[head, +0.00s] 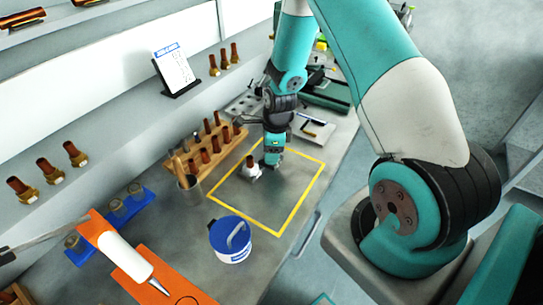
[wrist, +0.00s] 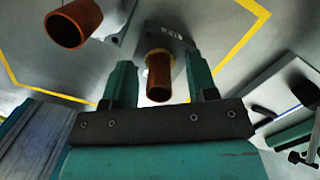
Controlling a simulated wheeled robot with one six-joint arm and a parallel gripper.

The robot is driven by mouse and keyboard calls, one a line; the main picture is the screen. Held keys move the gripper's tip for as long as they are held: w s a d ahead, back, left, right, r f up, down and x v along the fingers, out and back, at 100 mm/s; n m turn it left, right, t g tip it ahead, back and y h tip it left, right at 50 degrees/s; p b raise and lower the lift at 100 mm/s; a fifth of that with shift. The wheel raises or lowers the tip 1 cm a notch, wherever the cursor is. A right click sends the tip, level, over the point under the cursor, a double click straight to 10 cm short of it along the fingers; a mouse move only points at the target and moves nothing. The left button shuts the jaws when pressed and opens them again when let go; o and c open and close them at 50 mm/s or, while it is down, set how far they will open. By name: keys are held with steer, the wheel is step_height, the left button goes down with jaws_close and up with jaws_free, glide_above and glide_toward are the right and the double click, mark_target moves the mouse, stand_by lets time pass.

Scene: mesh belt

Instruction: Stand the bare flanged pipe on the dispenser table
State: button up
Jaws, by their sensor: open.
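In the wrist view a copper-coloured pipe (wrist: 158,78) with a grey square flange (wrist: 165,42) stands between the two fingers of my gripper (wrist: 160,82). The fingers are open on either side of it, with gaps showing. A second flanged pipe (wrist: 75,24) stands to the left, outside the fingers. In the head view my gripper (head: 271,168) points down inside the yellow outline. One flanged pipe (head: 251,164) shows just left of it; the other is hidden by the gripper. I cannot tell for sure which area is the dispenser table; an orange mat with a white cartridge (head: 125,256) lies at the front left.
A wooden rack (head: 212,148) of copper pieces and a metal cup (head: 190,187) stand left of the yellow outline (head: 228,212). A blue-and-white tub (head: 232,240) stands in front of it. Inside the outline, the front and right are clear.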

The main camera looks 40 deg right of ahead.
jaws_close()
steer(key=shift+r, duration=0.1)
